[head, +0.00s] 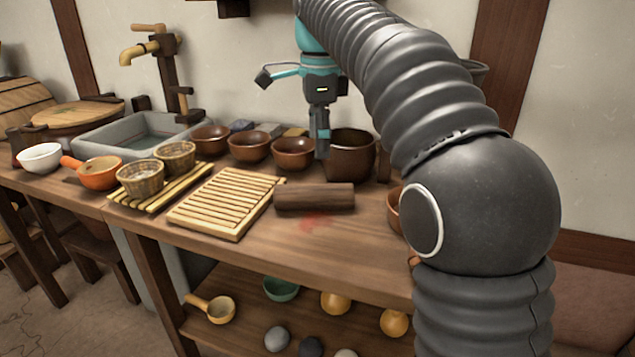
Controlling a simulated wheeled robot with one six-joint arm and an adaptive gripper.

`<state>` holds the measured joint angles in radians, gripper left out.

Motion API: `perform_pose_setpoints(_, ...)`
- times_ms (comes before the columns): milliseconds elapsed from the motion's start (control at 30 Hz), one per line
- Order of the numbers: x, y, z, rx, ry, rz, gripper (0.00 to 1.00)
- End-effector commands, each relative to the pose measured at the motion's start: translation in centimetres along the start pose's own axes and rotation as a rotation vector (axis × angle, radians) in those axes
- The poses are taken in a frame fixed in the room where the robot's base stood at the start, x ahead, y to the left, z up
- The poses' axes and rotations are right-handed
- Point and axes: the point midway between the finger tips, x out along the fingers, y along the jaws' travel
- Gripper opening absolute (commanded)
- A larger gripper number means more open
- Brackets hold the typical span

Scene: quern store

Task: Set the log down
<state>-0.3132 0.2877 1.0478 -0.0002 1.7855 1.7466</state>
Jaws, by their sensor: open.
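The log (314,198) is a short dark brown piece of wood. It lies on its side on the wooden table (350,233), just right of a slatted board; its left end is close to the board, and I cannot tell if they touch. My gripper (310,118), teal and dark grey, is above and behind the log, apart from it. It is open and empty, with one finger spread out to the left. My arm hides part of the table at the right.
The slatted board (225,203) lies left of the log. Brown bowls (249,146) and a large brown pot (351,157) stand behind, close to my gripper. Two baskets (141,178) sit further left, before a stone sink (98,137). A reddish patch (312,221) marks the table before the log.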

Motion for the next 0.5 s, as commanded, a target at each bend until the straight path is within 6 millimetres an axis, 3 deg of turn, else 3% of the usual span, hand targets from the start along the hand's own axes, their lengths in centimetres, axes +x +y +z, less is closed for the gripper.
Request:
perform_pose_setpoints(233, 0.3, -1.1, 0.1, 0.090, 0.005, 0.023, 0.83)
perform_pose_setpoints(500, 4.3, -1.1, -0.4, 0.098, 0.005, 0.024, 0.83)
